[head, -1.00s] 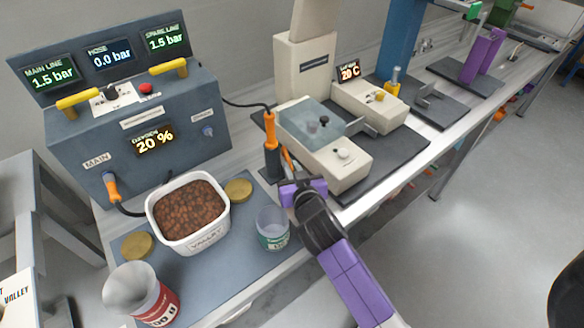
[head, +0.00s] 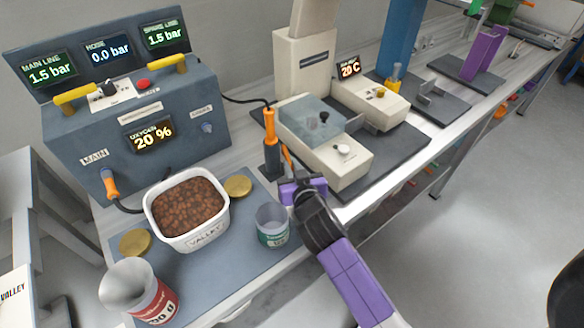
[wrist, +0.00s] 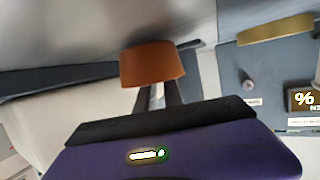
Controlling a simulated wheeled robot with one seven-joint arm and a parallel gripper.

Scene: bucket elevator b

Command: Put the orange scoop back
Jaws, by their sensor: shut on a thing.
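My gripper (head: 289,172) is beside the front left corner of the cream machine, above the bench's front part. It is shut on the orange scoop (wrist: 152,63), which shows in the wrist view as a rounded orange-brown piece at the fingertips. In the head view only a thin orange strip of the scoop (head: 287,156) shows, tilted, just above my purple gripper. The rest of the scoop is hidden. The white tub (head: 206,240) of brown pellets stands to the left on a blue-grey mat (head: 205,276). I cannot make out the scoop's resting place.
An orange-handled tool (head: 269,128) stands upright in a dark holder close left of my gripper. A green-labelled cup (head: 272,226) is just below left. A red-labelled cup (head: 141,292) stands at front left. The cream machine (head: 325,160) is close right; a control panel (head: 130,130) stands behind.

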